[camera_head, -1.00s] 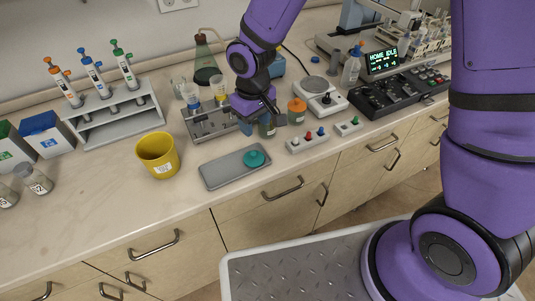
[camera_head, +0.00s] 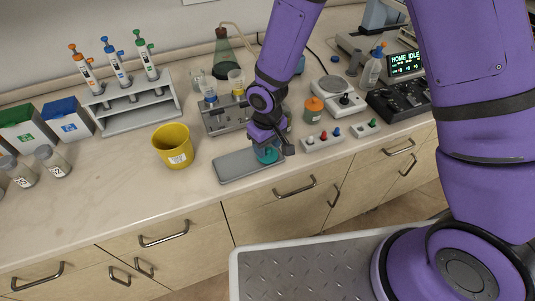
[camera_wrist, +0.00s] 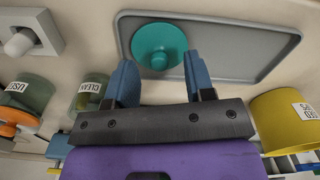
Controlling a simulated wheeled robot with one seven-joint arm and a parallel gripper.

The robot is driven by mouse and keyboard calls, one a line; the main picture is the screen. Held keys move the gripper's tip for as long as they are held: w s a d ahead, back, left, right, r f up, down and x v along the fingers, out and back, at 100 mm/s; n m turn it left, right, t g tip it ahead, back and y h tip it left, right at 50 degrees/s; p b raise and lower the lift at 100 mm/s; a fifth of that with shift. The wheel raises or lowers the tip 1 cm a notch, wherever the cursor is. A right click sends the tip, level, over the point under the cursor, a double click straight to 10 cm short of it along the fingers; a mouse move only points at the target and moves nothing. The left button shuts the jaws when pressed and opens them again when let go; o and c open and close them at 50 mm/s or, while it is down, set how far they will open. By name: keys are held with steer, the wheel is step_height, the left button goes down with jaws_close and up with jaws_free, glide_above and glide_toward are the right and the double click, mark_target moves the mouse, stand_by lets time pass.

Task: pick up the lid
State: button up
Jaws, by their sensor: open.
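The lid is a round teal disc with a raised knob. It sits on the grey tray (camera_head: 232,168) and shows in the wrist view (camera_wrist: 158,45) near the left end of the tray (camera_wrist: 230,60). In the head view the lid (camera_head: 266,156) is partly hidden by my gripper (camera_head: 272,147), which is low over it. In the wrist view my gripper (camera_wrist: 158,72) is open, with its blue fingers apart. The lid appears ahead of and between the fingertips, and nothing is held. Whether the fingers touch it I cannot tell.
A yellow bucket (camera_head: 173,146) stands left of the tray. Behind my gripper are a rack with beakers (camera_head: 222,117) and an orange-capped jar (camera_head: 313,109). A button box (camera_head: 322,142) lies to the right.

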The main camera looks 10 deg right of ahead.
steer(key=shift+f, duration=0.75)
jaws_close()
steer(key=shift+r, duration=0.2)
